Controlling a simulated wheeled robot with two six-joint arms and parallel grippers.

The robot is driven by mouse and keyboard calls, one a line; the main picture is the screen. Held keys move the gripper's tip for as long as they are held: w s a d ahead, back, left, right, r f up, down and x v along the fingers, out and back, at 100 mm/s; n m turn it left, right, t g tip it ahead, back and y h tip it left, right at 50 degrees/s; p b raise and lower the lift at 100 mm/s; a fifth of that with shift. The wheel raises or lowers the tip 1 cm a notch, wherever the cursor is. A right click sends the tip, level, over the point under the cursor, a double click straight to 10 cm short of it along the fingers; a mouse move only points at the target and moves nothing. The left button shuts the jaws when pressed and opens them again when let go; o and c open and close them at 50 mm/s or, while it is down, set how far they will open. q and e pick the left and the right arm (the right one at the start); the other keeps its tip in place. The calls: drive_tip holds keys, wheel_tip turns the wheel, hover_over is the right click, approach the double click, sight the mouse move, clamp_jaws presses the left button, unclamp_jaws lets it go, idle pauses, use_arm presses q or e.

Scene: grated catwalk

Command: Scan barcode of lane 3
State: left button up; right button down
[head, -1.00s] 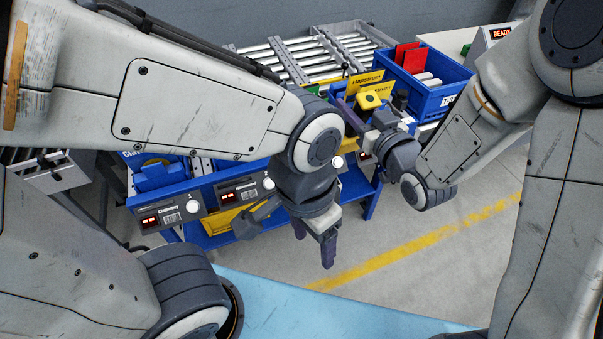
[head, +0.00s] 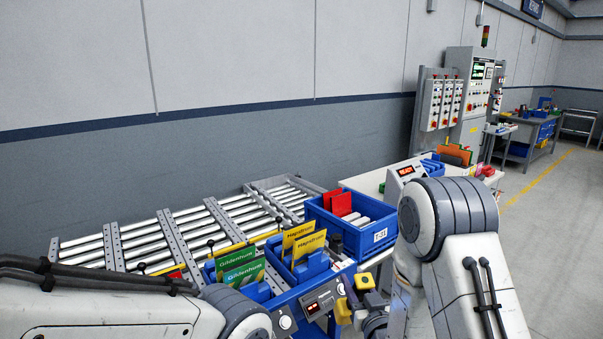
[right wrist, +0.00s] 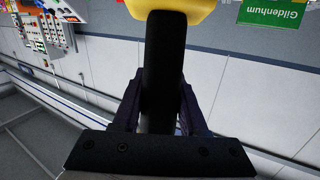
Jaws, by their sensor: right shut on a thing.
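My right gripper (head: 374,312) is at the lower middle of the head view, partly hidden by my right arm. It is shut on a yellow and black hand scanner (head: 364,282). In the right wrist view the scanner's black handle (right wrist: 163,60) stands between the fingers (right wrist: 158,95), with its yellow body (right wrist: 180,8) at the top edge. The scanner is in front of a lane control box (head: 325,300) with a red display and a white knob. The lane number and a barcode are not readable. My left gripper is out of view; only its arm shows.
Lane bins hold green Gildenhum cards (head: 240,272) and yellow Hapstrum cards (head: 308,243). A blue tote (head: 383,236) with red and white items stands right of them. A READY display box (head: 404,178) is behind it. Roller conveyors (head: 150,240) lie at the back.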

drive_tip(key=d+f+m+h, duration=0.1)
drive_tip(key=d+f+h, duration=0.2)
drive_tip(key=d, duration=0.3)
drive_tip(key=shift+s+d+m, duration=0.15)
drive_tip(key=shift+s+m, duration=0.05)
drive_tip(key=shift+m, duration=0.1)
idle(0.4)
drive_tip(key=s+d+r+p, duration=0.3)
drive_tip(key=s+r+p, duration=0.1)
drive_tip(key=p, duration=0.6)
drive_tip(key=shift+s+r, duration=0.3)
drive_tip(key=shift+r, duration=0.5)
drive_tip(key=shift+d, duration=0.1)
